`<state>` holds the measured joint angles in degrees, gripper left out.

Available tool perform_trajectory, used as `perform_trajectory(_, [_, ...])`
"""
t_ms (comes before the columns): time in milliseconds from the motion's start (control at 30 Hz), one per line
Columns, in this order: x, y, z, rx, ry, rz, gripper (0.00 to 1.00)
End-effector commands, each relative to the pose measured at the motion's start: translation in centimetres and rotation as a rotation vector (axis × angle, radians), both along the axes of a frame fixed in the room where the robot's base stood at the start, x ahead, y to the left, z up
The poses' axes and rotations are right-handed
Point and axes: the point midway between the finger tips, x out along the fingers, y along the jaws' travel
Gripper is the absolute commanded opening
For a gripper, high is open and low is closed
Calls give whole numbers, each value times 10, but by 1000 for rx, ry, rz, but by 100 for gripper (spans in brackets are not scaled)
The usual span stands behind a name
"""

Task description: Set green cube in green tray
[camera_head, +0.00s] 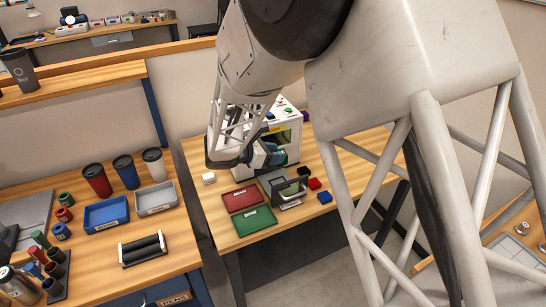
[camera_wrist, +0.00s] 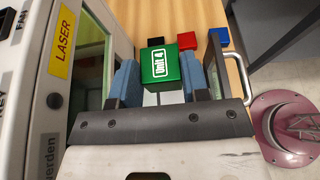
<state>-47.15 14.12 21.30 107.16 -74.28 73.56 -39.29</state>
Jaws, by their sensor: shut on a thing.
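The green cube (camera_wrist: 160,68), with a white "Unit 4" label on its face, sits between the blue finger pads of my gripper (camera_wrist: 160,80) in the wrist view. The gripper is shut on it. In the head view my gripper (camera_head: 270,156) is in front of the white laser machine, and the cube is hard to make out there. The green tray (camera_head: 256,222) lies flat on the table's near side, below my gripper in the picture. Its floor looks empty.
The white laser machine (camera_wrist: 32,75) is close on the left of my gripper. A red tray (camera_head: 241,198) lies beyond the green one. Black, red (camera_head: 314,184) and blue (camera_head: 324,197) cubes stand at right, near a dark framed fixture. A white cube (camera_head: 209,178) is at left.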

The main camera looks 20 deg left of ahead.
Motion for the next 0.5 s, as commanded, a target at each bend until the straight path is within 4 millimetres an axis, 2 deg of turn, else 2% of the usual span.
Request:
perform_trajectory(267, [-15, 6, -5, -1, 0, 48, 14])
perform_trajectory(500, [-56, 19, -22, -1, 1, 179, 14])
